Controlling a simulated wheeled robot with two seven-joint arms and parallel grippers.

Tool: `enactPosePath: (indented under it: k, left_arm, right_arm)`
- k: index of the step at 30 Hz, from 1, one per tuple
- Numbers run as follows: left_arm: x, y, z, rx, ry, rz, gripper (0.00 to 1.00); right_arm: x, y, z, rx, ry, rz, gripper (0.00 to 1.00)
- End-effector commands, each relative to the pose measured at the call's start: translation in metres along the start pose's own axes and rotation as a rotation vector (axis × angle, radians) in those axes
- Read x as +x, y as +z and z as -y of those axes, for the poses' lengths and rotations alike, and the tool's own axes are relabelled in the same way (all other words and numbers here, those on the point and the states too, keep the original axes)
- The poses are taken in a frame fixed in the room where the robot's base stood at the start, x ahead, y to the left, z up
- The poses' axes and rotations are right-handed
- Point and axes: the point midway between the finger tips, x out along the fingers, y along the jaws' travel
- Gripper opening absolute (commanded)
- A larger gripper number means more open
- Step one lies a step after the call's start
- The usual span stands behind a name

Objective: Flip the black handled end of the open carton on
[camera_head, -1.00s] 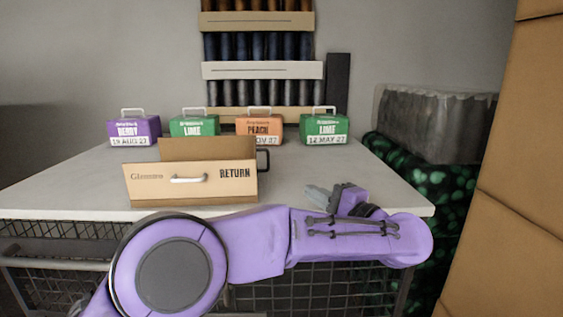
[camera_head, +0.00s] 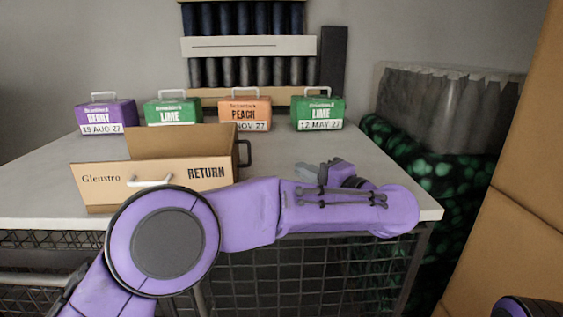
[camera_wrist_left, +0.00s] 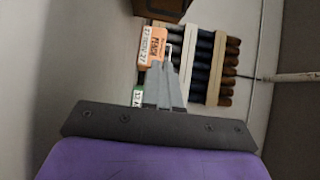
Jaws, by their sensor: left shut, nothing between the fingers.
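The open carton (camera_head: 150,184) stands on the table's front left part, marked "Glenstro" and "RETURN". Its front face has a white handle (camera_head: 153,181). A black handle (camera_head: 245,153) is on its right end. My left arm crosses in front of the carton's lower front. My left gripper (camera_head: 308,171) is to the right of the carton, apart from the black handle, over the table. In the left wrist view its fingers (camera_wrist_left: 166,82) are together and empty. A small dark piece, perhaps of my right arm, shows at the lower right in the head view; its gripper is out of view.
Several small handled boxes stand behind: a purple one (camera_head: 106,116), a green one (camera_head: 172,112), an orange one (camera_head: 250,113) and another green one (camera_head: 318,113). A rack (camera_head: 250,47) is at the back. Brown cartons (camera_head: 520,190) stand at the right. The table (camera_head: 392,172) is clear at right.

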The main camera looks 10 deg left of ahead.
Motion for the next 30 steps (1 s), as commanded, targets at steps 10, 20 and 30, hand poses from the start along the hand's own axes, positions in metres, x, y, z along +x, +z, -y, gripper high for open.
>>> enactPosePath:
  k: [10,20,30]
  left_arm:
    - [0.074,0.001,0.005,0.003,0.002,0.003,0.0]
    - [0.115,0.025,0.003,0.003,0.0,0.001,0.0]
    - [0.118,0.029,0.0,0.001,0.0,0.0,0.0]
  right_arm:
    - [-0.034,-0.014,-0.003,0.0,0.0,0.0,0.0]
    - [-0.057,-0.024,-0.005,0.0,0.0,-0.001,0.0]
    - [-0.057,-0.024,-0.005,0.0,0.0,-0.001,0.0]
